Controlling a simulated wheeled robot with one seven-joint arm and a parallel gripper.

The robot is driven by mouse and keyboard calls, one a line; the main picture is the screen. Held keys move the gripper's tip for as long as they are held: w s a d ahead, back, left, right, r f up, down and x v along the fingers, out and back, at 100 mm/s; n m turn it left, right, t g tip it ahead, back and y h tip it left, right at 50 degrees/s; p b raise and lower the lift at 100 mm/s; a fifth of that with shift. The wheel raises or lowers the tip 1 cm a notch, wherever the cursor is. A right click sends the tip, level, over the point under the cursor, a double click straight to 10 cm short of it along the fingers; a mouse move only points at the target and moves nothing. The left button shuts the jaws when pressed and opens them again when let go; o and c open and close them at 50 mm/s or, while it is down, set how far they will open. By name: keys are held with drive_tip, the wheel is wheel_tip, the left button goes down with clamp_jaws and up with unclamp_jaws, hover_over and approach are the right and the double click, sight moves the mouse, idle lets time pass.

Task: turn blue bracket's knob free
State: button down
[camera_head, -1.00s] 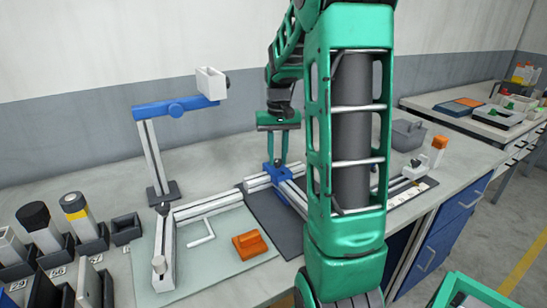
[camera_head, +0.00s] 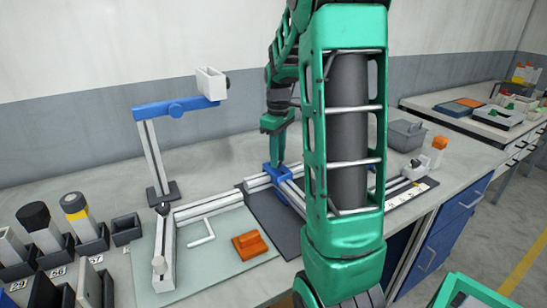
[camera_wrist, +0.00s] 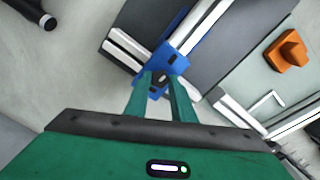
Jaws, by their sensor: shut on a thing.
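The blue bracket (camera_wrist: 179,57) joins silver rails on a dark mat; it also shows in the head view (camera_head: 277,174), partly behind my arm. In the wrist view my gripper (camera_wrist: 161,83) reaches down to the bracket's near end, with its two green fingers close together there. My gripper is shut on the knob, which is mostly hidden between the fingertips. In the head view my gripper (camera_head: 279,160) stands above the bracket with its fingers pointing down.
An orange block (camera_head: 250,244) and a white hex key (camera_head: 202,234) lie on the pale mat to the left. A tall stand with a blue arm (camera_head: 170,108) rises at the back left. Holders with tools stand at the front left. A grey bin (camera_head: 407,135) is at the right.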

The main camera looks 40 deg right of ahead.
drive_tip(key=shift+w+a+n, duration=0.1)
drive_tip(key=shift+w+n, duration=0.05)
drive_tip(key=shift+n, duration=0.55)
drive_tip(key=c, duration=1.5)
unclamp_jaws()
drive_tip(key=shift+r, duration=0.35)
wheel_tip(320, 180, up, 10)
